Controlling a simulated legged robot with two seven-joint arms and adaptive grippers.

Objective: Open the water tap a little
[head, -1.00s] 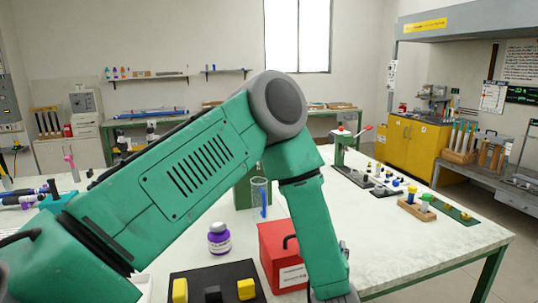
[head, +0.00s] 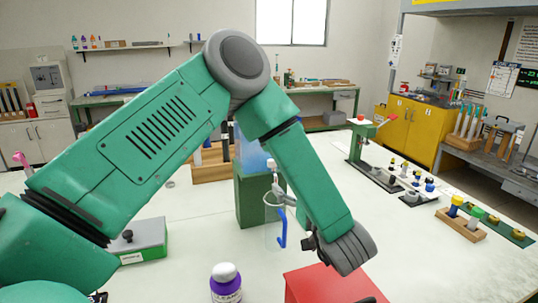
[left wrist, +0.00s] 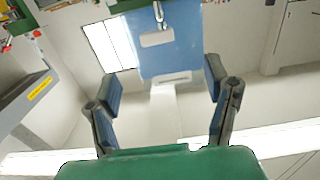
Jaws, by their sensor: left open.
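The water tap (head: 277,178) is a small metallic tap on the front of a blue water tank (head: 250,150), which stands on a green block (head: 250,200). A clear vessel with a blue handle (head: 281,228) stands below the tap. In the left wrist view the blue tank (left wrist: 170,45) and the tap (left wrist: 158,14) appear near the top, beyond the fingers. My left gripper (head: 309,243) is right of and below the tap, apart from it, mostly hidden behind its wrist. In the wrist view the gripper (left wrist: 160,82) has its blue-padded fingers spread and nothing between them.
A red box (head: 335,288) and a purple bottle (head: 226,284) with a white cap stand at the front. A green and grey box (head: 143,240) is at left, and a wooden rack (head: 210,168) stands behind my arm. A green press (head: 358,140) is at right. The right-front tabletop is clear.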

